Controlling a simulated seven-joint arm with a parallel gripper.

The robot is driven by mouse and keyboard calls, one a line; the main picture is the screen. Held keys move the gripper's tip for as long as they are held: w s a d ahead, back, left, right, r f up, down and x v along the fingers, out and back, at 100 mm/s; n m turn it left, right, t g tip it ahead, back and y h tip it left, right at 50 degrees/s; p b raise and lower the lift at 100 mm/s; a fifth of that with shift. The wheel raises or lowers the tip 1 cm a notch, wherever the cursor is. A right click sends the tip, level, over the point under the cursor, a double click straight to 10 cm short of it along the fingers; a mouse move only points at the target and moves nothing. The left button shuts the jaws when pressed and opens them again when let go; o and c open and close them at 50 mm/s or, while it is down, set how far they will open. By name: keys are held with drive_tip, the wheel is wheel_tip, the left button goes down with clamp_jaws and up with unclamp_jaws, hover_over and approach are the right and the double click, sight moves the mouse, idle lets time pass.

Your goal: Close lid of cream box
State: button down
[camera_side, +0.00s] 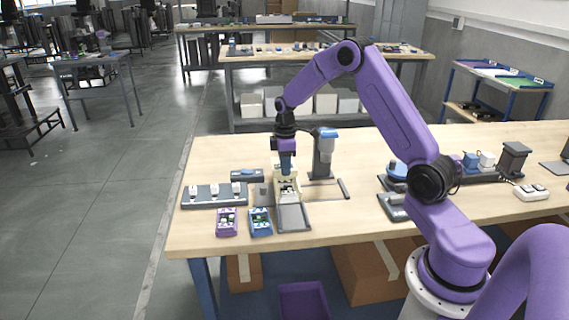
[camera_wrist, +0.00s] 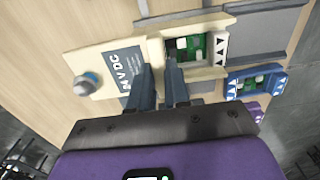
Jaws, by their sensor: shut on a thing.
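The cream box (camera_side: 288,195) stands on the wooden table, below my gripper (camera_side: 287,172) in the side view. In the wrist view the box (camera_wrist: 218,72) is open on the right, with green and white parts inside. Its cream lid (camera_wrist: 98,62), with a grey "24V DC" label and a round blue-grey knob, is left of the opening. My gripper (camera_wrist: 161,68) is shut on a cream edge between the lid's face and the opening, seemingly the lid's edge. The fingers hide part of the lid and the hinge side.
A blue tray (camera_wrist: 263,82) and a purple tray (camera_side: 227,234) lie near the front edge. A grey plate (camera_side: 294,222) adjoins the box. A grey rack (camera_side: 200,202) is to the left, and a stand with a blue top (camera_side: 325,150) rises close behind on the right.

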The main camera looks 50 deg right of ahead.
drive_tip(key=shift+s+a, duration=2.8)
drive_tip(key=shift+a, duration=0.05)
drive_tip(key=c, duration=1.1)
unclamp_jaws()
drive_tip(key=shift+r, duration=0.1)
wheel_tip(320, 180, up, 6)
drive_tip(key=shift+f, duration=0.1)
